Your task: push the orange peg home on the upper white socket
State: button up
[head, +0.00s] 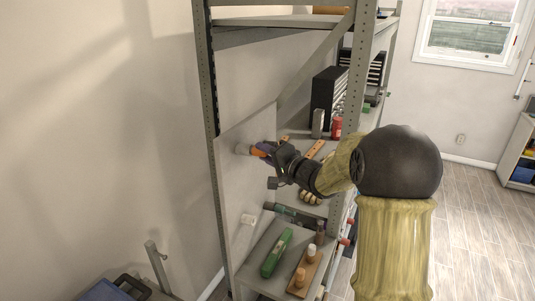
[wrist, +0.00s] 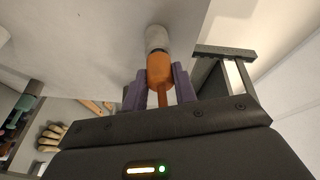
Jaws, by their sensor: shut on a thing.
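The upper white socket (head: 243,149) sticks out from a pale upright panel in the head view. It also shows in the wrist view as a white cylinder (wrist: 156,38). The orange peg (wrist: 160,72) lines up with the socket, and its far end meets the socket's mouth; how deep it sits I cannot tell. The peg also shows small in the head view (head: 259,152). My gripper (wrist: 160,88) is shut on the peg, with a purple finger on each side of it. A lower white socket (head: 248,219) is on the same panel.
The pale panel (head: 237,190) stands at the rack's left side. A lower shelf holds a green object (head: 276,253) and a wooden block (head: 305,273) with pegs. A red can (head: 336,127) and dark drawer cabinet (head: 325,95) stand behind my arm. A slanted brace crosses above.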

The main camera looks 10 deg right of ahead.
jog(key=shift+w+a, duration=0.25)
jog(key=shift+a, duration=0.1)
jog(key=o, duration=1.1)
jog(key=shift+s+d+f, duration=0.1)
jog(key=shift+s+d, duration=0.2)
jog(key=shift+s, duration=0.1)
jog(key=b+v, duration=0.5)
jog(key=v, duration=1.1)
jog(key=shift+s, duration=0.15)
